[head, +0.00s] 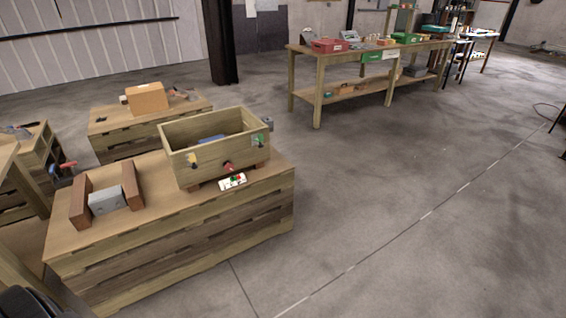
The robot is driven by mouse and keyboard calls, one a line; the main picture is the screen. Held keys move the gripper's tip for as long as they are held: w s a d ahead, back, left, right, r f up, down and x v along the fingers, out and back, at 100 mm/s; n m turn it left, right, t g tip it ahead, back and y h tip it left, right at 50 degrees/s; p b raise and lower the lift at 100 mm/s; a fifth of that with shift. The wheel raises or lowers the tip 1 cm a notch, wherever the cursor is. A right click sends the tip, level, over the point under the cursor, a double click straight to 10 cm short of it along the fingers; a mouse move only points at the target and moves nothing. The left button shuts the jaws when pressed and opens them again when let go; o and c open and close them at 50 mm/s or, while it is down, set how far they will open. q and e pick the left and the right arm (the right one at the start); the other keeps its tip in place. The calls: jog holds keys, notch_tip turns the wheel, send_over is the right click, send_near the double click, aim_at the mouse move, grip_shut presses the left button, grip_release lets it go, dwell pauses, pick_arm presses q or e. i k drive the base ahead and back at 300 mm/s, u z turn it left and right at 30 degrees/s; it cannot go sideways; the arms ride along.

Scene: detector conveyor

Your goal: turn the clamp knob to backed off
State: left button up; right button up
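A wooden open-topped box (214,152) stands on a pallet-like wooden bench (180,262) at the left. A small red knob (228,167) sits low on the box's front face; it may be the clamp knob, but its turn position is too small to tell. Below it is a white card (232,181) with red and green marks. A small yellow-and-black part is on the box's front left and a green one on its right. Neither of my grippers is in view.
On the same bench, a grey block (106,200) lies between two reddish-brown blocks (131,185). Another bench behind bears an orange-brown box (147,97). A long worktable (318,85) with bins stands at the back. The floor at right is clear.

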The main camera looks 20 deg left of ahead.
aim_at(229, 167)
jog(key=z, duration=0.65)
jog(key=i, duration=1.7)
jog(key=u, duration=0.2)
